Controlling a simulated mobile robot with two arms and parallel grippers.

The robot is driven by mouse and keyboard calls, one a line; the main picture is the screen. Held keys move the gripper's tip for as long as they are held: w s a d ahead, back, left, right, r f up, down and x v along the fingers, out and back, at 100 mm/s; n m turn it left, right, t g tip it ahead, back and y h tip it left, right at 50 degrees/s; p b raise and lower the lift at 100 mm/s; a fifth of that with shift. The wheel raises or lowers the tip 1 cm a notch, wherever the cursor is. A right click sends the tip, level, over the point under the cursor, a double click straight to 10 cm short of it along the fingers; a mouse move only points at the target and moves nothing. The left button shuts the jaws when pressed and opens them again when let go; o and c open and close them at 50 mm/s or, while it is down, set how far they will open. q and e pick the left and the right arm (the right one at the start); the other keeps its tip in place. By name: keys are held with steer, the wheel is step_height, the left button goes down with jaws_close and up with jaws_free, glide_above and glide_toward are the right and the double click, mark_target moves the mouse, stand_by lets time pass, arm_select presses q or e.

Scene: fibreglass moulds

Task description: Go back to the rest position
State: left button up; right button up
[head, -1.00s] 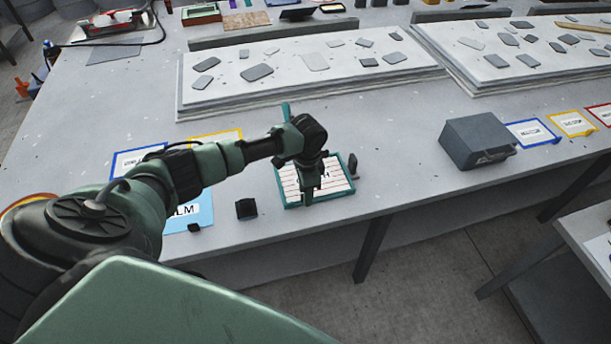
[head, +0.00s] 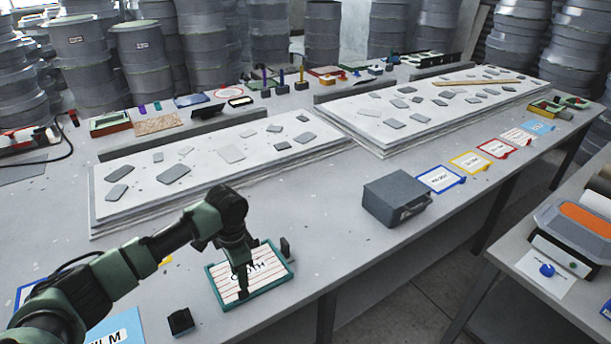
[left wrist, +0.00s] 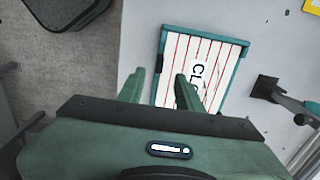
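My left gripper (head: 243,282) hangs over the teal-rimmed tray (head: 222,306) with a white, red-striped sheet marked with cloth lettering. I cannot tell the exact height of the fingers above the tray. My right gripper is not in view.
Small black blocks stand left (head: 180,321) and right (head: 285,247) of the tray. A grey box (head: 397,197) sits farther right on the table. Pale boards (head: 225,155) with grey pieces lie behind. A second table (head: 497,244) stands at lower right.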

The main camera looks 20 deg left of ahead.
arm_select(q)
steer(key=s+d+f+t+h, duration=0.1)
steer(key=s+d+f, duration=0.2)
steer(key=s+d, duration=0.5)
steer(key=s+d+f+t+h, duration=0.1)
steer(key=s+d+f, duration=0.2)
steer(key=s+d, duration=0.45)
steer(key=s+a+r+n+t+y, duration=0.1)
steer(key=s+a+r+n, duration=0.15)
steer(key=s, duration=0.25)
steer(key=s+a+r+n+t+y, duration=0.1)
steer(key=s+r+n, duration=0.2)
steer(key=s+n, duration=0.15)
step_height(320, 180, down, 31)
steer(key=s+m+g+b, duration=0.1)
steer(key=s+g+b, duration=0.1)
steer(key=s+b, duration=0.15)
steer(key=s+a+f+b, duration=0.2)
steer(key=s+a+f, duration=0.1)
steer(key=s+f, duration=1.2)
step_height(320, 180, down, 3)
steer(key=shift+s+f+g+b, duration=0.15)
steer(key=shift+s+g+b, duration=0.15)
steer(key=shift+g+b, duration=0.1)
